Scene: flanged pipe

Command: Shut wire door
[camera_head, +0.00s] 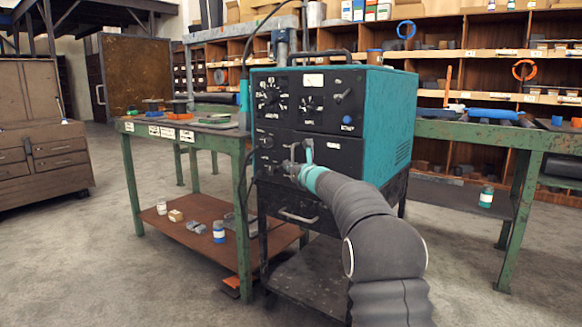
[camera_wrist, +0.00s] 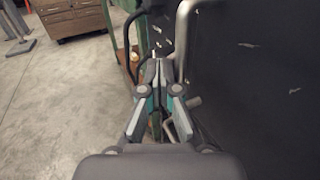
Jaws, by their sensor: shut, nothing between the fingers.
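The teal welding machine (camera_head: 384,110) stands on a dark cart, its black front facing me. The black lower front panel (camera_head: 328,147) seems to be the wire door; it looks about flush with the front, but I cannot tell whether it is fully shut. In the wrist view a large dark panel (camera_wrist: 265,75) fills the right side, with a bent metal handle (camera_wrist: 184,35) at its left edge. My gripper (camera_head: 308,148) is at the machine's front, partly hidden by my arm. In the wrist view my gripper (camera_wrist: 166,68) is shut and empty, close beside the handle; contact is unclear.
A green workbench (camera_head: 240,170) with a brown lower shelf stands left of the machine, holding jars and small parts. Another green bench (camera_head: 480,132) stands behind on the right. A cart drawer handle (camera_head: 298,216) juts out below.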

